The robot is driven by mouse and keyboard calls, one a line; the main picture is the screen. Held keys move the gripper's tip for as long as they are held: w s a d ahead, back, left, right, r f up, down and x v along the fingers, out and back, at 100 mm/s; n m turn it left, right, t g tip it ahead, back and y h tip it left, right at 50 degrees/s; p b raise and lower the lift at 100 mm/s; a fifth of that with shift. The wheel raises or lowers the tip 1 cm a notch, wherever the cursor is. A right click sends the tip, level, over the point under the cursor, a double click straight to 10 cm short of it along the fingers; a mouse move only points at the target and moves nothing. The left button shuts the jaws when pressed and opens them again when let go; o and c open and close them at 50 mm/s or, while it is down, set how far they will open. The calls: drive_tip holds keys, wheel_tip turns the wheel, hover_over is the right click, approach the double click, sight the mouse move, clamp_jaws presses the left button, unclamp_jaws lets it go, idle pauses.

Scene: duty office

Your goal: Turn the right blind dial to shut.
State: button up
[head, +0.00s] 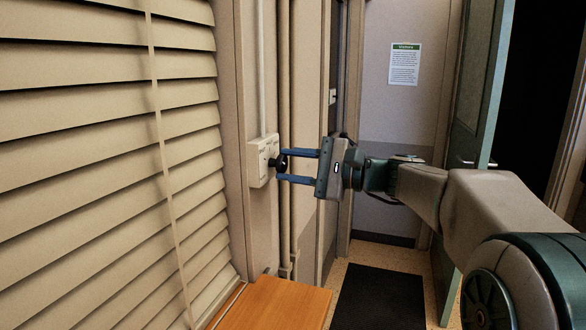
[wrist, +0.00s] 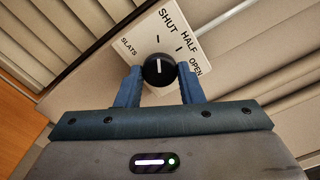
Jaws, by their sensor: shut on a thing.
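The blind dial, a round black knob (wrist: 158,72) with a white pointer line, sits on a cream wall plate (wrist: 146,52). The plate reads SLATS, SHUT, HALF and OPEN. The pointer line stands about upright in the wrist view, towards the tick by SHUT. My gripper (wrist: 159,75) is shut on the knob, one blue finger on each side. In the head view the plate (head: 257,163) is on the window's right frame, and my gripper (head: 283,166) reaches it from the right. The blind (head: 90,150) has wide beige slats with narrow dark lines between them.
A wooden ledge (head: 272,305) lies below the plate. Vertical pipes (head: 285,90) run close beside it. A dark mat (head: 380,297) lies on the floor, with an open green door (head: 478,130) to the right. A notice (head: 404,64) hangs on the far wall.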

drive_tip(key=o, duration=1)
drive_tip(key=b+v, duration=0.1)
drive_tip(key=v, duration=1.3)
drive_tip(key=shift+r, duration=0.1)
drive_tip(key=s+a+f+g+h+p, duration=0.2)
drive_tip(key=s+a+f+h, duration=0.35)
drive_tip(key=f, duration=0.35)
drive_tip(key=s+d+f+n+g+h+p, duration=0.1)
drive_tip(key=s+d+f+n+h+p, duration=0.3)
drive_tip(key=s+f, duration=1)
drive_tip(key=d+f+n+h, duration=0.1)
drive_tip(key=d+n+h, duration=0.2)
drive_tip(key=n+h, duration=0.2)
drive_tip(key=shift+s+n+h, duration=0.3)
drive_tip(key=shift+s+h, duration=0.05)
drive_tip(key=shift+h, duration=0.9)
